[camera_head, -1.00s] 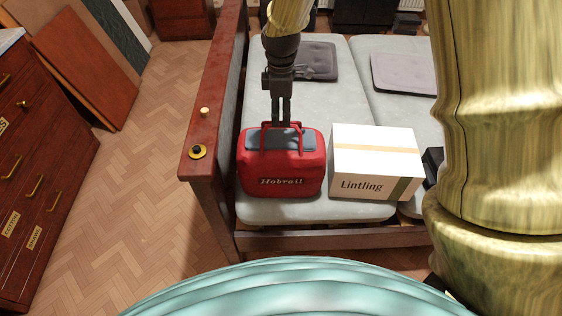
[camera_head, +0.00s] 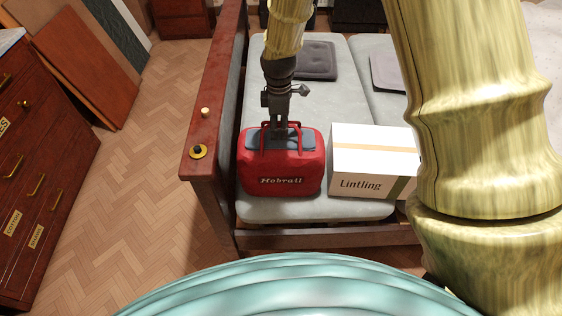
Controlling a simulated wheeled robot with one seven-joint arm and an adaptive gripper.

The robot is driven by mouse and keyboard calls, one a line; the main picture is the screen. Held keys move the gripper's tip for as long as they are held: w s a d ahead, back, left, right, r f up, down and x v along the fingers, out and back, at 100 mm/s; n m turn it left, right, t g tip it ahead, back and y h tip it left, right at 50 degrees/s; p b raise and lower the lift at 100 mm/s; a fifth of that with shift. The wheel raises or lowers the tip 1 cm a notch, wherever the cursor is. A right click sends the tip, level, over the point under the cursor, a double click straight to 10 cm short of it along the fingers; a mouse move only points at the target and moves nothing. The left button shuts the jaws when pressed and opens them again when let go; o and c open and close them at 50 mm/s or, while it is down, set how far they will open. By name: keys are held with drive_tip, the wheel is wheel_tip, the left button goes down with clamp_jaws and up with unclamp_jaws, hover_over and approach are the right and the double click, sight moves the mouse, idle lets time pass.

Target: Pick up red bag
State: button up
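The red bag (camera_head: 280,172) stands upright on the near left seat cushion of the sofa, with the word "Hobrall" on its front. It has a dark grey top panel and red handles. My gripper (camera_head: 280,130) is directly over the bag, pointing down, with its fingertips at the top panel between the handles. The fingertips are small and partly lost against the bag, so I cannot tell whether they are apart or closed on a handle.
A white "Lintling" box (camera_head: 371,160) stands just right of the bag. The wooden sofa arm (camera_head: 209,110), with small items on it, is close on the left. A grey cushion (camera_head: 316,59) lies behind. The wooden floor (camera_head: 130,200) at left is clear.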

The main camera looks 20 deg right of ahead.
clamp_jaws()
drive_tip(key=shift+r, duration=0.15)
